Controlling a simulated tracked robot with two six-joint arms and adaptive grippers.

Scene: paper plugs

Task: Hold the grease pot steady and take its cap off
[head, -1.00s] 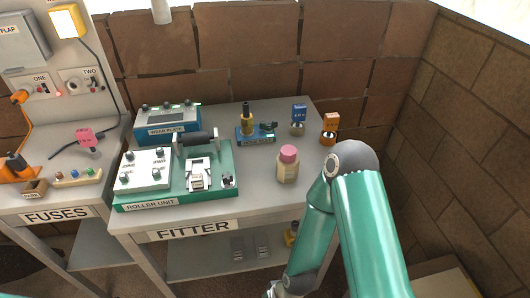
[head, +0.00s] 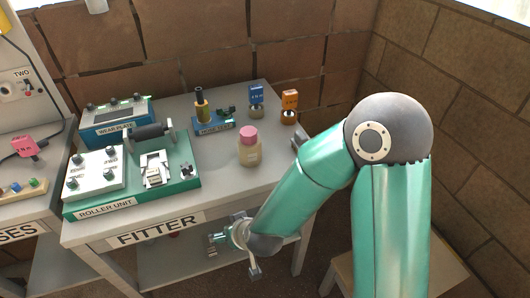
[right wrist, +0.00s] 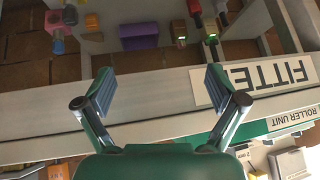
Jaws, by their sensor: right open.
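The grease pot, taken to be the cream jar (head: 249,153), stands upright on the fitter bench in the head view. Its pink cap (head: 248,134) is on top. My right gripper (head: 232,252) is below and in front of the bench's front edge, apart from the pot. In the right wrist view the right gripper (right wrist: 160,90) is open, with nothing between its fingers. I cannot make out the pot for sure in that view. My left gripper is not in view.
The roller unit (head: 112,205) fills the bench's left side, with the wear plate box (head: 113,120) behind. A blue fixture (head: 213,126), a blue tag (head: 256,97) and an orange tag (head: 290,104) stand behind the pot. A purple block (right wrist: 138,36) is on the lower shelf.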

